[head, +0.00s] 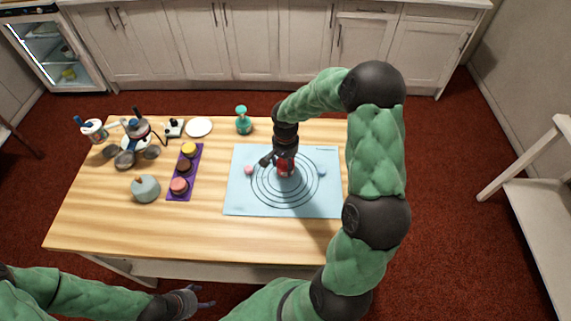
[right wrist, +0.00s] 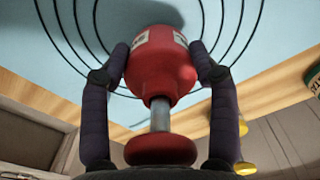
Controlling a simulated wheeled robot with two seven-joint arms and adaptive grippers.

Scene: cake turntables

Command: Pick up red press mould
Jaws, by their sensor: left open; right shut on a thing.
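The red press mould (head: 284,168) is at the middle of the ringed light-blue mat (head: 240,203). In the right wrist view the red press mould (right wrist: 160,66) has a wide red body, a grey stem and a red knob. My right gripper (head: 283,164) is over it, and in the right wrist view its two fingers (right wrist: 160,58) close on both sides of the body. I cannot tell whether the mould touches the mat. My left gripper (head: 198,300) is open and empty, below the table's front edge.
A purple strip (head: 175,195) with small cakes, a grey lidded pot (head: 145,189), a white plate (head: 199,127) and a teal bottle (head: 243,121) stand leftward. The front of the wooden table (head: 150,228) is clear.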

